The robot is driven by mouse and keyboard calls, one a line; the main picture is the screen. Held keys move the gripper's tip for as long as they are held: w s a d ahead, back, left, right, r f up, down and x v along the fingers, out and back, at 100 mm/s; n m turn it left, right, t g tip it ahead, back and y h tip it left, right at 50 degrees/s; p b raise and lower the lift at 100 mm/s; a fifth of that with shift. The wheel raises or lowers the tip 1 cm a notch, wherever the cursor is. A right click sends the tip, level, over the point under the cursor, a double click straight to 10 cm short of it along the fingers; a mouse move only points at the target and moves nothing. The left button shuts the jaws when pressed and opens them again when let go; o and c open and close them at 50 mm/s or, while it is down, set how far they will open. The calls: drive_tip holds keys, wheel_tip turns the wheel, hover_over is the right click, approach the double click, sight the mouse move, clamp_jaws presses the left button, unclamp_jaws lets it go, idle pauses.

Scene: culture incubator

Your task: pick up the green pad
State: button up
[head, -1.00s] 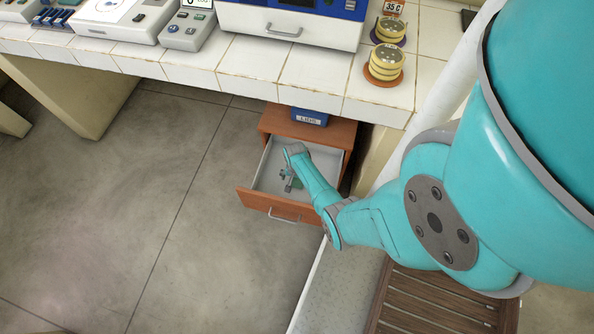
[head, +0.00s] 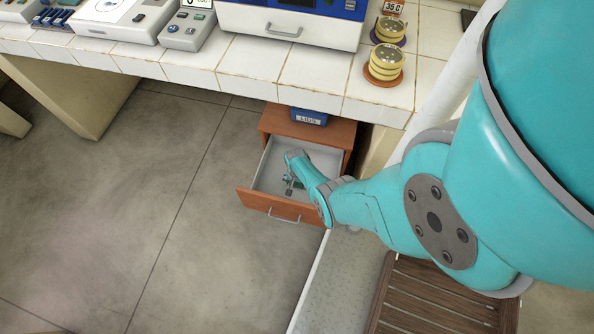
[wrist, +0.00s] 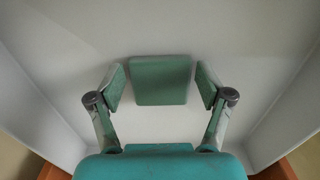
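The green pad (wrist: 161,80) is a flat, roughly square piece on the light grey floor of the open drawer, in the middle of the wrist view. My gripper (wrist: 161,88) is open, with one finger on each side of the pad and a narrow gap showing at both sides. In the head view my gripper (head: 290,186) points down into the open drawer (head: 264,203), and the arm hides most of the pad there. I cannot tell the exact height of the fingertips above the drawer floor.
The drawer's grey walls (wrist: 38,95) rise on both sides of the gripper. A blue labelled box (head: 309,117) sits on top of the wooden cabinet (head: 340,133). The tiled counter (head: 320,75) overhangs behind, with stacked yellow-rimmed dishes (head: 384,65) on it.

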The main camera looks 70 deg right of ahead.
sight(296, 184)
drive_tip(key=c, duration=0.3)
drive_tip(key=shift+c, duration=0.2)
drive_tip(key=shift+r, duration=0.15)
wheel_tip(296, 184, up, 10)
idle(0.6)
